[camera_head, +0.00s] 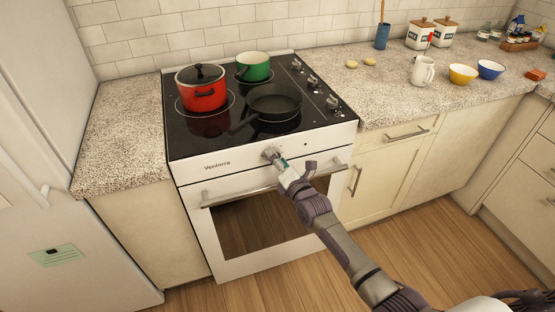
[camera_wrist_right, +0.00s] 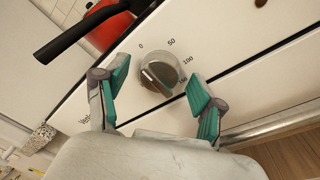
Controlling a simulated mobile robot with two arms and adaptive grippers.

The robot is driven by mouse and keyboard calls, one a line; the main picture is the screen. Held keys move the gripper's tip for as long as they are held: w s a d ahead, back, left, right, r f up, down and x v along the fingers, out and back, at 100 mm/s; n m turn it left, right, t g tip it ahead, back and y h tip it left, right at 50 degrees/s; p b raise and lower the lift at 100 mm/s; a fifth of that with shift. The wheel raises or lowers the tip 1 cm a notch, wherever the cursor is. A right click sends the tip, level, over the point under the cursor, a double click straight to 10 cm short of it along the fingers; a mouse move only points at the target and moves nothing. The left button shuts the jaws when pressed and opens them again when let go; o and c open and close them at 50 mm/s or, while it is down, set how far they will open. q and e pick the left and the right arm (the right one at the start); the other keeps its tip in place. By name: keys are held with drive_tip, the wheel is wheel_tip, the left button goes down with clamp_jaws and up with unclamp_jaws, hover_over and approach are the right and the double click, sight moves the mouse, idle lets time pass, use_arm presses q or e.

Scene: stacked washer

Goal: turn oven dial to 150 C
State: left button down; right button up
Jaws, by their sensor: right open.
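The oven dial (camera_head: 268,152) is a round silver knob on the white front panel of the oven (camera_head: 190,196). In the right wrist view the dial (camera_wrist_right: 158,70) has the marks 0, 50 and 100 around it, and a further mark is partly hidden. I cannot tell for sure which mark it points to. My right gripper (camera_head: 281,166) is at the panel in front of the dial. Its teal fingers are open on either side of the dial, with gaps visible between fingers and knob. My left gripper is not in view.
A red pot (camera_head: 203,92), a green pot (camera_head: 253,68) and a dark pan (camera_head: 275,101) stand on the black cooktop. The pan's handle points toward the front edge. The oven door handle (camera_head: 235,197) runs below the panel. A mug (camera_head: 422,72) and bowls stand on the right counter.

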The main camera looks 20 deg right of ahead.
drive_tip(key=c, duration=1.2)
drive_tip(key=shift+o, duration=0.2)
drive_tip(key=shift+m, duration=0.4)
drive_tip(key=shift+s+a+f+m+t+h, duration=0.15)
drive_tip(key=shift+m+h, duration=0.5)
drive_tip(key=shift+m, duration=4.95)
drive_tip(key=shift+w+a+m+t+h, duration=0.1)
drive_tip(key=shift+m+h, duration=0.6)
drive_tip(key=shift+m, duration=4.9)
drive_tip(key=shift+s+a+f+m+t+h, duration=0.15)
drive_tip(key=shift+m+h, duration=0.5)
drive_tip(key=shift+m, duration=4.95)
drive_tip(key=shift+w, duration=0.1)
